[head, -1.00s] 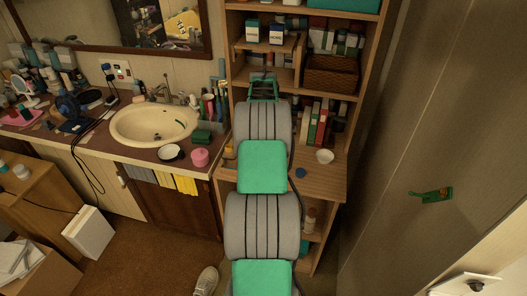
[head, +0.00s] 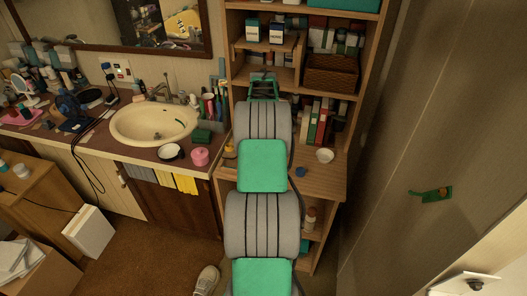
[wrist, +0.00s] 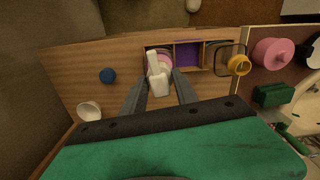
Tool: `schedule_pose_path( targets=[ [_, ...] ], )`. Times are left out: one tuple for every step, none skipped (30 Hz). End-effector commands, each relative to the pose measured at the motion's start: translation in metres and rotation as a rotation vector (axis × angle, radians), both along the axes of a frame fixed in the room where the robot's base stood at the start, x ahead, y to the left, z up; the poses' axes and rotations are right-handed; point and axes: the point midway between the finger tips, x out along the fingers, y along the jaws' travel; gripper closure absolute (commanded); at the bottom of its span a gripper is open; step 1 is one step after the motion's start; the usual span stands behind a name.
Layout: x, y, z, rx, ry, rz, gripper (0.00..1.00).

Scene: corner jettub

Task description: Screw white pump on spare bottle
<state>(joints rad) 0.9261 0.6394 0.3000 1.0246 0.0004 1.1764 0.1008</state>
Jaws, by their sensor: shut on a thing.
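The white pump (wrist: 154,73) is held between the two fingers of my gripper (wrist: 160,92) in the wrist view, with its nozzle toward the camera. Directly behind the pump, a pinkish-white round thing (wrist: 165,57) shows in a compartment; it may be the spare bottle. The pump hides much of it, and I cannot tell whether they touch or are joined. In the head view my arm hides the fingers, the pump and that compartment; only the green frame near my gripper shows at the shelf.
A divided tray with a purple-floored compartment (wrist: 187,56) lies around the pump. A blue cap (wrist: 107,76) and a white bowl (wrist: 89,110) sit left on the wooden shelf, with bare wood between.

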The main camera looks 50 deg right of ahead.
Motion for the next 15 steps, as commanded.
schedule_pose_path(
  targets=[
    [0.0001, -0.0004, 0.0005, -0.002, -0.001, -0.093, 1.00],
    [0.0000, -0.0004, 0.0003, -0.002, -0.001, -0.151, 1.00],
    [0.0000, -0.0005, 0.0000, -0.002, -0.001, -0.220, 1.00],
    [0.0000, -0.0005, -0.0001, -0.002, -0.001, -0.262, 1.00],
    [-0.0001, -0.0005, -0.0003, -0.002, -0.001, -0.295, 1.00],
    [-0.0001, -0.0005, -0.0003, -0.002, -0.001, -0.324, 1.00],
    [-0.0001, -0.0005, -0.0003, -0.002, -0.001, -0.335, 1.00],
    [-0.0001, -0.0005, -0.0003, -0.002, -0.001, -0.340, 1.00],
    [-0.0001, -0.0005, -0.0003, -0.002, -0.001, -0.340, 1.00],
    [-0.0001, -0.0005, -0.0003, -0.002, -0.001, -0.339, 1.00],
    [-0.0001, -0.0005, -0.0003, -0.002, -0.001, -0.339, 1.00],
    [-0.0001, -0.0005, -0.0003, -0.002, -0.001, -0.338, 1.00],
    [-0.0001, -0.0006, -0.0003, -0.002, -0.001, -0.338, 1.00],
    [-0.0001, -0.0006, -0.0003, -0.002, -0.001, -0.337, 1.00],
    [-0.0001, -0.0006, -0.0003, -0.002, -0.001, -0.337, 0.63]
  ],
)
